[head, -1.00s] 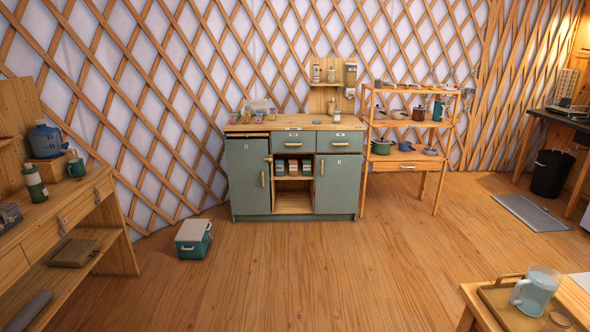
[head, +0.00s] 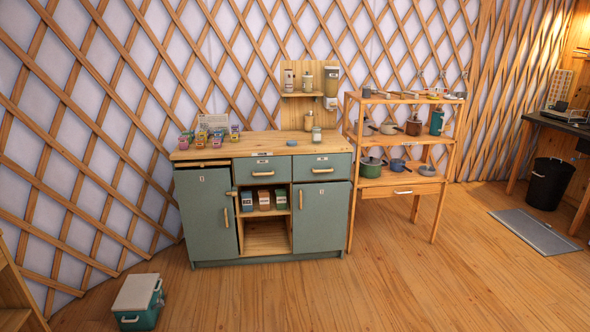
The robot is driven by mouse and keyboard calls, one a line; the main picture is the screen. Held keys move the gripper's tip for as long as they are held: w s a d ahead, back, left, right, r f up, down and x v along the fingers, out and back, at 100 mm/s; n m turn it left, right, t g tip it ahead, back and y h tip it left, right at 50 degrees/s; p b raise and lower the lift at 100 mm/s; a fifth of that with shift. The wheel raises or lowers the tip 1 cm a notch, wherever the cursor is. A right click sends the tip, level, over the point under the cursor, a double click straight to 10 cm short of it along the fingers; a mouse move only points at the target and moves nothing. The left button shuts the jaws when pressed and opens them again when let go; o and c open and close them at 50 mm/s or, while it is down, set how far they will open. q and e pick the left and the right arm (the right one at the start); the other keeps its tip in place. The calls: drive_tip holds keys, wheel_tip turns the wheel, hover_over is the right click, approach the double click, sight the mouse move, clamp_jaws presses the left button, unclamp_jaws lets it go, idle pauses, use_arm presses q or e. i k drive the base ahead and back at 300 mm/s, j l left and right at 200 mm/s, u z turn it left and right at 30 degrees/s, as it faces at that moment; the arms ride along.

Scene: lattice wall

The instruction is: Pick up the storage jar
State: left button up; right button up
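A green cabinet with a wooden worktop (head: 262,144) stands against the lattice wall. A small clear jar with a pale lid (head: 317,135) stands upright on the worktop near its right end. On the small wall shelf above stand two bottle-like containers and a taller tan-filled container (head: 332,80). Several small colourful jars (head: 207,134) cluster at the worktop's left end. I cannot tell for sure which of these is the storage jar. Neither of my grippers is in view.
A wooden shelf rack (head: 404,182) with pots stands right of the cabinet. A teal cooler box (head: 138,301) sits on the floor at front left. A black bin (head: 550,184) and grey mat (head: 533,231) are at right. The floor before the cabinet is clear.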

sight(316, 131)
drive_tip(key=i+z, duration=0.3)
drive_tip(key=i, duration=0.65)
drive_tip(key=i+j+z, duration=0.1)
drive_tip(key=i+z, duration=0.2)
drive_tip(key=i, duration=0.65)
